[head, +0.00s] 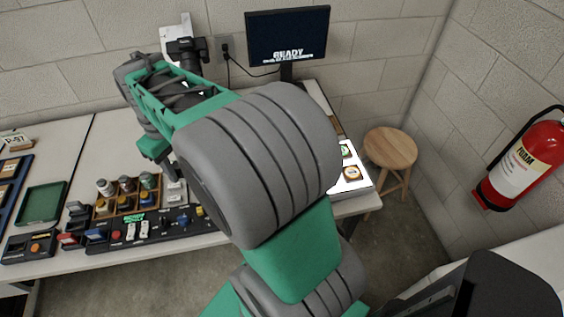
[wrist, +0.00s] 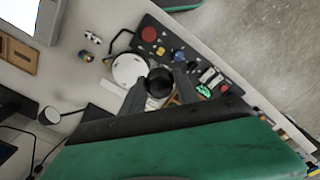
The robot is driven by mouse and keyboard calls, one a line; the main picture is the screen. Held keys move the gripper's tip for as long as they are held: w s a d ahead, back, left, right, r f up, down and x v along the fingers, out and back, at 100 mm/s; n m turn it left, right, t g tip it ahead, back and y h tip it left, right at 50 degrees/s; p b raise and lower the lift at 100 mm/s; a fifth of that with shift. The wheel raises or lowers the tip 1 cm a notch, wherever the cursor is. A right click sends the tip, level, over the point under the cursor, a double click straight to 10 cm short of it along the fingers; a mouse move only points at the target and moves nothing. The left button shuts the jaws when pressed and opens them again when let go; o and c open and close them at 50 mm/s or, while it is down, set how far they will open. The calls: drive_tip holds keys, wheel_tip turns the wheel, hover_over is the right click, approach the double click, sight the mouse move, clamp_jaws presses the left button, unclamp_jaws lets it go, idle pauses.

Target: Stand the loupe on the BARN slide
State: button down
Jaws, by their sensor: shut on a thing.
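My gripper (wrist: 160,92) is shut on a dark round loupe (wrist: 160,80), seen between its two fingers in the wrist view. In the head view my arm hides most of the gripper, and I cannot make out the loupe there. The lit white light table (head: 359,184) is at the right end of the bench, partly behind my arm. Two slides show on it, one greenish (head: 346,151) and one orange (head: 351,173). Their labels are too small to read, so I cannot tell which is BARN. The light table's bright corner shows at the wrist view's upper left (wrist: 18,12).
A control panel (head: 150,232) with buttons runs along the bench front, below a wooden tray (head: 127,208) of small jars. A white disc (wrist: 128,69) lies beside the loupe in the wrist view. A monitor (head: 287,35) stands at the back. A stool (head: 390,148) and extinguisher (head: 525,160) are at right.

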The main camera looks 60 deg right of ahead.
drive_tip(key=s+d+f+n, duration=0.2)
drive_tip(key=s+d+n, duration=0.2)
drive_tip(key=s+d, duration=1.75)
drive_tip(key=s+d+n, duration=0.3)
drive_tip(key=s, duration=0.8)
drive_tip(key=p, duration=0.3)
hover_over(352, 172)
wheel_tip(352, 172, down, 11)
drive_tip(key=shift+s+a+r, duration=0.1)
drive_tip(key=shift+a+r, duration=0.05)
drive_tip(key=shift+r, duration=0.05)
wheel_tip(352, 172, down, 2)
drive_tip(key=shift+f+p, duration=0.2)
drive_tip(key=shift+p, duration=0.6)
drive_tip(key=shift+f, duration=0.55)
drive_tip(key=c, duration=0.9)
unclamp_jaws()
